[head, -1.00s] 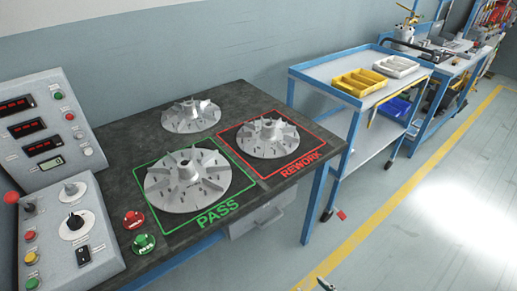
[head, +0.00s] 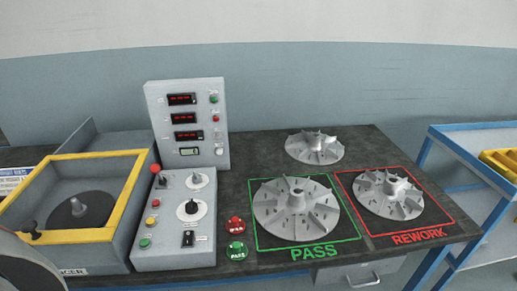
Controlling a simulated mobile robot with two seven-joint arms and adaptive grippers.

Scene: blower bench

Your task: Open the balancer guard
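The balancer (head: 108,258) is a grey box at the left of the bench, partly cut off by the picture's edge. Its guard (head: 128,200) shows as a yellow frame lying over the top of the box, and it looks closed. A black knob (head: 29,229) sits at the guard's front left. Through the frame I see a dark disc with a grey spindle (head: 79,207). A rounded grey shape covers the lower left corner, in front of the balancer. Neither of my grippers is in view.
A control panel (head: 178,240) with a display unit (head: 187,128) stands right of the balancer. Red (head: 235,225) and green (head: 237,251) buttons follow. Fan wheels sit on the PASS mat (head: 262,238), on the REWORK mat (head: 432,220) and behind them. A blue cart (head: 468,147) stands at right.

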